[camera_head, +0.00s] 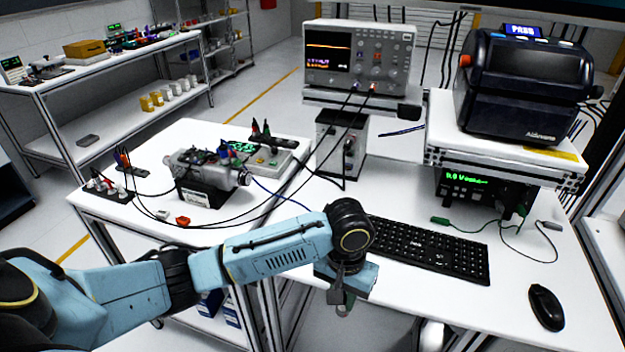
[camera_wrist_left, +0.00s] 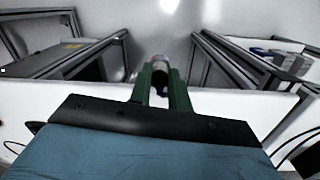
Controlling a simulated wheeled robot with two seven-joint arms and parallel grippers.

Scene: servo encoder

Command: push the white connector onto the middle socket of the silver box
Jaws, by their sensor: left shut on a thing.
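My left gripper (camera_head: 343,304) hangs over the front edge of the white table, left of the keyboard. In the left wrist view its two green fingers (camera_wrist_left: 160,92) are shut on a small dark and pale object (camera_wrist_left: 160,72); it is blurred, and I cannot tell if it is the white connector. A silver, motor-like unit (camera_head: 203,172) with coloured plugs on top lies on the table at the left, well away from the gripper. I cannot make out its middle socket. A small white piece (camera_head: 163,214) lies in front of it. My right gripper is not in view.
An orange piece (camera_head: 183,221) and black cables lie near the silver unit. A pale box with buttons (camera_head: 272,160) stands behind it. The keyboard (camera_head: 430,250) and mouse (camera_head: 546,307) are to the right. An oscilloscope (camera_head: 358,58) stands at the back.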

